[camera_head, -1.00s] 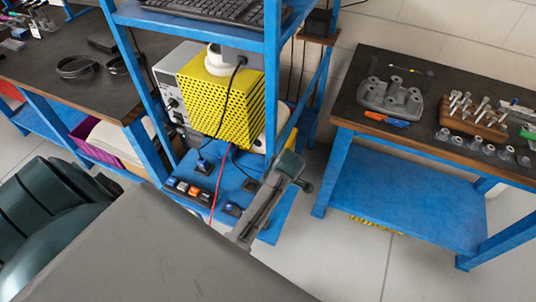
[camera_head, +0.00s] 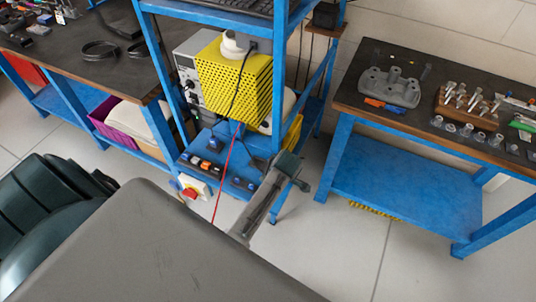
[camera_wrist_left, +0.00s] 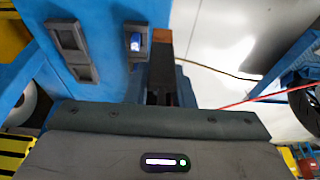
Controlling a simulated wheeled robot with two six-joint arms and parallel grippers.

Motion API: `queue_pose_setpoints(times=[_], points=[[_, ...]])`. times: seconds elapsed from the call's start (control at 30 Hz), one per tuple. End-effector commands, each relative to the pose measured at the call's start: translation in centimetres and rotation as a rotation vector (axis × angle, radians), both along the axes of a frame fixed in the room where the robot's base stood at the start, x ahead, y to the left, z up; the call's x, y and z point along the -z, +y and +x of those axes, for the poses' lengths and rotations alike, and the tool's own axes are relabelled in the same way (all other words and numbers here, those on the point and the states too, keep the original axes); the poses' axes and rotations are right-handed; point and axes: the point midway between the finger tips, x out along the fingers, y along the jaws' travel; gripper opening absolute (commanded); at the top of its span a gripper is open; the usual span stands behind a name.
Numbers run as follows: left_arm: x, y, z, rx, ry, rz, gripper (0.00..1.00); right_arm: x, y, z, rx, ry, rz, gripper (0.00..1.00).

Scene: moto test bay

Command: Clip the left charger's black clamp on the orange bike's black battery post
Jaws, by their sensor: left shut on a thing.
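My left gripper (camera_wrist_left: 160,95) shows in the left wrist view, shut on a dark piece with a copper-brown tip, which looks like the black clamp (camera_wrist_left: 162,65). In the head view the end of my left arm (camera_head: 286,168) is in front of the blue stand's lower shelf; its fingertips and the clamp cannot be made out there. A yellow perforated charger (camera_head: 235,82) sits on the stand, with a black cable and a red cable (camera_head: 226,165) hanging down. The orange bike and its battery post cannot be made out. My right gripper is not in view.
The blue stand's lower shelf (camera_head: 238,168) carries several switches or sockets. A dark-topped bench (camera_head: 350,88) with a grey casting (camera_head: 388,86) stands right, another bench (camera_head: 55,60) left. A dark wheel-like shape (camera_wrist_left: 307,105) is cut off in the wrist view. Floor between stand and right bench is clear.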

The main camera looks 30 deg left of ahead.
Motion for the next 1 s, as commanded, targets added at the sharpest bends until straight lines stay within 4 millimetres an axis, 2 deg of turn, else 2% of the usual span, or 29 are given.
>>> queue_pose_setpoints(times=[0.13, 0.27, 0.47, 0.8, 1.0], points=[[0.2, -0.2, -0.1, 0.021, -0.001, -0.001, 0.02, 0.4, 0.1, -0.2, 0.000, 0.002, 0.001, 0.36], [1.1, -0.9, -0.4, 0.138, -0.002, -0.002, 0.02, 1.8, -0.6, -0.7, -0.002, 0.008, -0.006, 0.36], [2.4, -2.8, -1.5, 0.512, -0.005, -0.003, 0.02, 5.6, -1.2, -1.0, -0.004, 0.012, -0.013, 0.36], [3.3, -5.7, -3.7, 1.224, -0.009, 0.000, 0.02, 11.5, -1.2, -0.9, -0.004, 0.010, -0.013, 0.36], [3.1, -6.7, -4.9, 1.543, -0.008, 0.000, 0.02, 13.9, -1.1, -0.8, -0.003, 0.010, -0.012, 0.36]])
